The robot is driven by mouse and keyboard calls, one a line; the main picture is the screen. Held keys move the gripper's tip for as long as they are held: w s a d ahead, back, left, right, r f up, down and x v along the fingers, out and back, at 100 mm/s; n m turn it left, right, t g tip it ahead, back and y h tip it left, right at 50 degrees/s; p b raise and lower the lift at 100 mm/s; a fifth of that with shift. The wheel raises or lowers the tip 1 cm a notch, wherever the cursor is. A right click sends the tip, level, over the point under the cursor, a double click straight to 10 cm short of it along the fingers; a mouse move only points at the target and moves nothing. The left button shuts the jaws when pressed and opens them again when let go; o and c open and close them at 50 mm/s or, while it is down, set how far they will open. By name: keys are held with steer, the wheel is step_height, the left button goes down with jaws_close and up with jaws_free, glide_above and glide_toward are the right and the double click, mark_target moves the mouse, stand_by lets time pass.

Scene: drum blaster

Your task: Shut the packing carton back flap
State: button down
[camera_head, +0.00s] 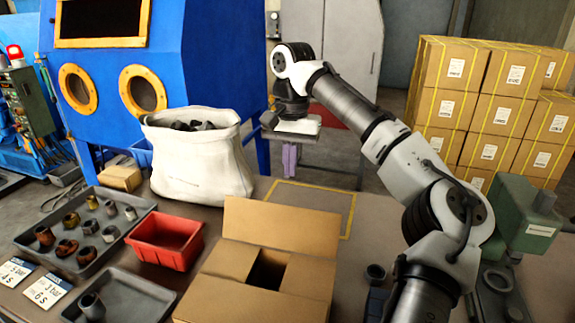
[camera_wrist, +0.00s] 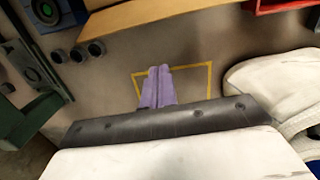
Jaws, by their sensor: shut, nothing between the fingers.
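The packing carton (camera_head: 262,305) stands open-topped on the near part of the table. Its back flap (camera_head: 280,222) stands up at the rear edge. Its left flap (camera_head: 228,261) and right flap (camera_head: 308,279) lie folded inward, with a dark gap between them. A brown cardboard edge, probably the back flap (camera_wrist: 150,14), crosses the top of the wrist view. My gripper (camera_head: 289,172) has purple fingers, shut together and empty. It hangs behind the carton, apart from the flap. In the wrist view my gripper (camera_wrist: 158,72) points down over the yellow-outlined table area.
A white sack (camera_head: 200,165) of dark parts stands left of my gripper. A red bin (camera_head: 165,240) and grey part trays (camera_head: 75,205) lie left of the carton. A green machine (camera_head: 515,215) stands right. The yellow-outlined table patch (camera_head: 325,205) behind the carton is clear.

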mark_target(279, 227)
step_height(279, 227, down, 8)
steer(key=s+r, duration=0.1)
steer(key=s, duration=0.1)
steer(key=s+a+r, duration=0.1)
steer(key=s, duration=0.1)
steer(key=shift+a+r, duration=0.1)
steer(key=shift+r, duration=0.1)
steer(key=shift+t, duration=0.3)
